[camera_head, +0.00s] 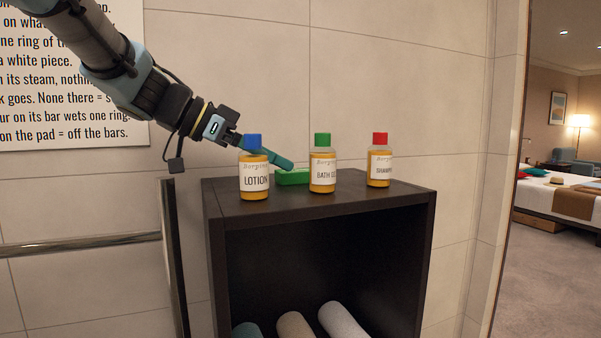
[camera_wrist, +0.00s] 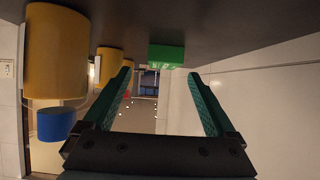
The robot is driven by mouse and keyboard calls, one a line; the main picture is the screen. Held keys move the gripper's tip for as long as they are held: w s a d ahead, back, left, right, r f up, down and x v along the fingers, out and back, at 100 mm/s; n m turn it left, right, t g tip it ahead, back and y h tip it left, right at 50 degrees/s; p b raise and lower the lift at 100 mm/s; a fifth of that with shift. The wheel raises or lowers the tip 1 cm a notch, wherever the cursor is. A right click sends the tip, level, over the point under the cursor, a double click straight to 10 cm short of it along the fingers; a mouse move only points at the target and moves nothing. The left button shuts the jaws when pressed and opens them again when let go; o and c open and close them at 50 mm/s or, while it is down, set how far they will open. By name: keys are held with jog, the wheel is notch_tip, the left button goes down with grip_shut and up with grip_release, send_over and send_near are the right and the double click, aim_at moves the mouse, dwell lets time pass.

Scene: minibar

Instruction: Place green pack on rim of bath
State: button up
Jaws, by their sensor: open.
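The green pack (camera_head: 292,178) lies flat on top of the dark shelf unit (camera_head: 330,205), behind the bottles. In the wrist view the green pack (camera_wrist: 167,56) shows ahead of my gripper (camera_wrist: 160,78), between the lines of its two spread fingers, with nothing held. In the head view my gripper (camera_head: 284,162) reaches in from the upper left, its teal fingertips just above and near the pack. Whether they touch it I cannot tell. The lotion bottle partly hides the fingers. No bath or bath rim is in view.
A blue-capped lotion bottle (camera_head: 254,175), a green-capped bottle (camera_head: 322,170) and a red-capped bottle (camera_head: 380,165) stand along the shelf top, close to my fingers. Rolled towels (camera_head: 343,322) lie inside the shelf. A metal bar (camera_head: 85,243) is on the left; a bedroom opens at right.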

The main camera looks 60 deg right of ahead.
aim_at(298, 170)
jog(key=p+x, duration=0.1)
jog(key=x, duration=0.1)
jog(key=p+x, duration=0.1)
jog(key=x, duration=0.1)
jog(key=shift+w+d+r+p, duration=0.15)
jog(key=shift+d+r+p, duration=0.1)
jog(key=shift+d+p, duration=0.1)
jog(key=shift+s+d+f, duration=0.25)
jog(key=shift+d+f, duration=0.05)
jog(key=shift+f, duration=0.05)
grip_shut()
